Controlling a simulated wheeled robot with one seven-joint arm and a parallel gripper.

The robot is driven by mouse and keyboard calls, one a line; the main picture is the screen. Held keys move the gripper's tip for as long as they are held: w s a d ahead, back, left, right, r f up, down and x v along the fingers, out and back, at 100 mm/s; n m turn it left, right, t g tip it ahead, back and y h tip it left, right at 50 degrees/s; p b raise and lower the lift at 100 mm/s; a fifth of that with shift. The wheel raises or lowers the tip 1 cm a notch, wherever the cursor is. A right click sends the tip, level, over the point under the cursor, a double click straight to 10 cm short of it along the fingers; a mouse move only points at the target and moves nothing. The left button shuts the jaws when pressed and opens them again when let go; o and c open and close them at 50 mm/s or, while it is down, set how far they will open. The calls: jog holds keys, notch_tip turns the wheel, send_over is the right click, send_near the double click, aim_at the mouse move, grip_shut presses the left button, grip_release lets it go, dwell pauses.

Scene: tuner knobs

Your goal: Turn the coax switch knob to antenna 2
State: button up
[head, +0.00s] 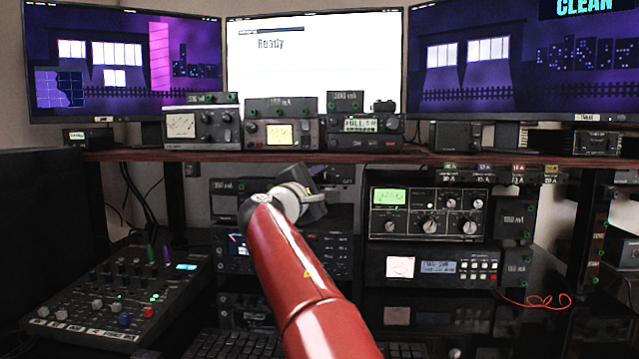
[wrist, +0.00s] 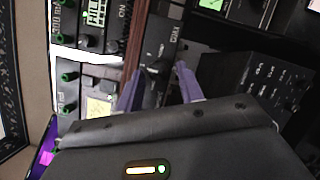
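In the wrist view, which is turned sideways, a small dark panel box beside the brown shelf edge carries the black coax switch knob (wrist: 157,67). Small white lettering shows on its face, too blurred to read for the antenna positions. My gripper (wrist: 160,74) has its two purple-grey fingers apart, one on each side of the knob. I cannot tell whether either finger touches it. In the head view my gripper (head: 312,203) is at the end of my red arm, just under the shelf, and it hides the knob there.
The wooden shelf (head: 420,157) runs just above my gripper, with meter boxes (head: 281,132) on it. Radios (head: 428,212) stand to the right below the shelf. A mixer (head: 125,295) lies at lower left and a keyboard (head: 235,345) at the front.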

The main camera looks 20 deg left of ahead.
jog(key=shift+o, duration=0.6)
jog(key=shift+s, duration=0.1)
jog(key=shift+s+a+f+b, duration=0.1)
jog(key=shift+s+b, duration=0.15)
jog(key=shift+b, duration=0.05)
jog(key=s+b, duration=0.2)
jog(key=s, duration=0.5)
jog(key=shift+a+f+b, duration=0.4)
